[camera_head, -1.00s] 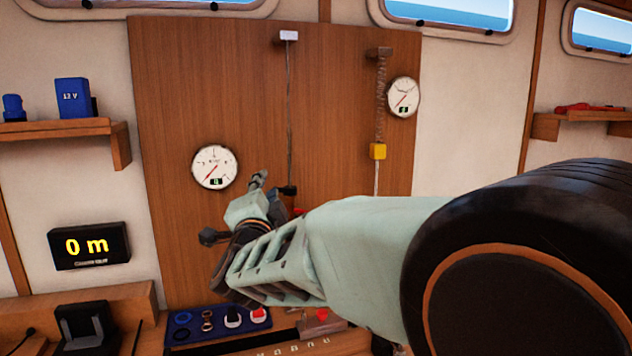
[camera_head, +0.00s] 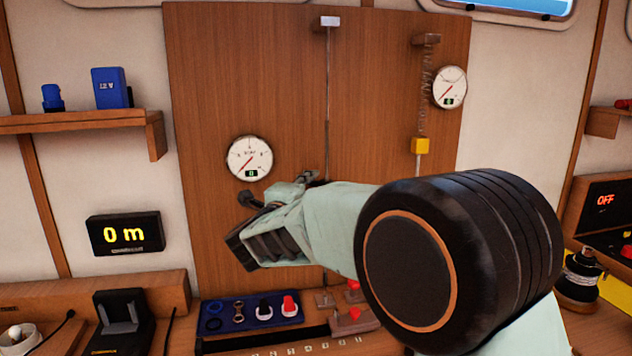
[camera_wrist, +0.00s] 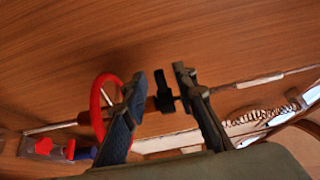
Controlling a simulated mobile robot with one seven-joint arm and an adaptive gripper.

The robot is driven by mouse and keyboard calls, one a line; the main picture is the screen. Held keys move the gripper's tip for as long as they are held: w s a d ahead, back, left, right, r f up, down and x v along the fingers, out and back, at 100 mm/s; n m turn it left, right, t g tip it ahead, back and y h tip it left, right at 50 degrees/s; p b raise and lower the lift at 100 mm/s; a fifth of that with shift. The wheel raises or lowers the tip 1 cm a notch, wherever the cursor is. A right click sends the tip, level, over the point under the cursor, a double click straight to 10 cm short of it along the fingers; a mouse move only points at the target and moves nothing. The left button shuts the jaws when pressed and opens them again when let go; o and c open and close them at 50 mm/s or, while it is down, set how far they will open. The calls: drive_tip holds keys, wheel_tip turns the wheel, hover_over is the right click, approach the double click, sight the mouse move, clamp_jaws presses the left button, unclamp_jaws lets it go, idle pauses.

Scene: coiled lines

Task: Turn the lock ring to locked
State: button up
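My gripper (camera_wrist: 160,80) shows in the wrist view with its two dark fingers apart. A small black fitting (camera_wrist: 163,98) on a thin line lies beyond and between the fingertips; I cannot tell whether they touch it. A red curved hoop (camera_wrist: 98,95) is at the left finger, partly hidden behind it. I cannot tell which of these parts is the lock ring, nor its setting. In the head view my arm covers most of the gripper, and the fitting and hoop are hidden.
A wooden panel (camera_head: 225,90) carries a left gauge (camera_head: 249,158), a right gauge (camera_head: 449,88), a vertical line (camera_head: 327,90) and a yellow block (camera_head: 420,146). A blue tray (camera_head: 228,323) of small parts lies below. A display (camera_head: 125,233) reads 0 m. A dark bottle (camera_head: 580,280) stands right.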

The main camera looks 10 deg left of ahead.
drive_tip(key=shift+w, duration=1)
drive_tip(key=shift+c, duration=0.2)
clamp_jaws()
